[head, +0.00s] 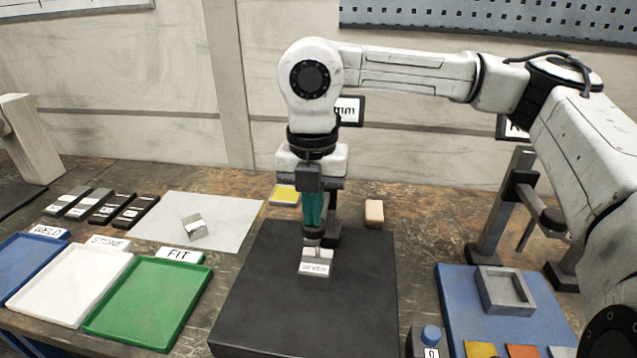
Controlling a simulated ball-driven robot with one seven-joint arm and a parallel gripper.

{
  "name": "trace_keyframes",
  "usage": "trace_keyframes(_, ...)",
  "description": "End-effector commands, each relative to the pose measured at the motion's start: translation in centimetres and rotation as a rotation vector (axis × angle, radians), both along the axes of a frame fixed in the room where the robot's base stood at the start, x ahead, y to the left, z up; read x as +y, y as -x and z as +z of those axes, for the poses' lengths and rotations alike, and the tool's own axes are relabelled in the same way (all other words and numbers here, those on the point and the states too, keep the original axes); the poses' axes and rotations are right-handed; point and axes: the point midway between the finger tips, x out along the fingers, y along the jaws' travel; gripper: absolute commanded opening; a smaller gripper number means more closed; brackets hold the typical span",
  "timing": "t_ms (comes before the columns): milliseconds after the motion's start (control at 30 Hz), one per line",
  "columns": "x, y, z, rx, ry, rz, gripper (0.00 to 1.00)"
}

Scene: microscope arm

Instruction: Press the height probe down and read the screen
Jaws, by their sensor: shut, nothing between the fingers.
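My gripper (313,224) points straight down over the black plate (255,290), its teal fingers together and nothing held between them. A grey block labelled SEVEN (315,268) sits on the plate directly below. A small dark round piece, probably the height probe (313,235), shows between my fingertips and the block; whether they touch is hard to tell. The gauge's stand is mostly hidden behind my gripper. The screen (349,108) shows "mm" at its right end; my wrist hides the rest, so no number can be read.
Blue, white and green trays (148,303) stand at left with labels WELD, STONE and FIT. A metal piece (193,226) lies on a pale sheet. At right are a blue board (455,300) with a square grey holder, a blue-topped button (431,335) and another stand (500,215).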

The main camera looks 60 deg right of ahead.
Motion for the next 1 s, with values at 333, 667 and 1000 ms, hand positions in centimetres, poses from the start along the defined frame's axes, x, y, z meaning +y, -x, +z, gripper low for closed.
trace_keyframes(333, 0.0, 0.1, 0.3, 0.002, 0.001, 0.0, 0.0)
trace_keyframes(667, 0.0, 0.1, 2.6, 0.002, 0.001, 0.0, 0.0)
trace_keyframes(1000, 0.0, 0.0, 5.1, 0.001, 0.0, 0.0, 0.0)
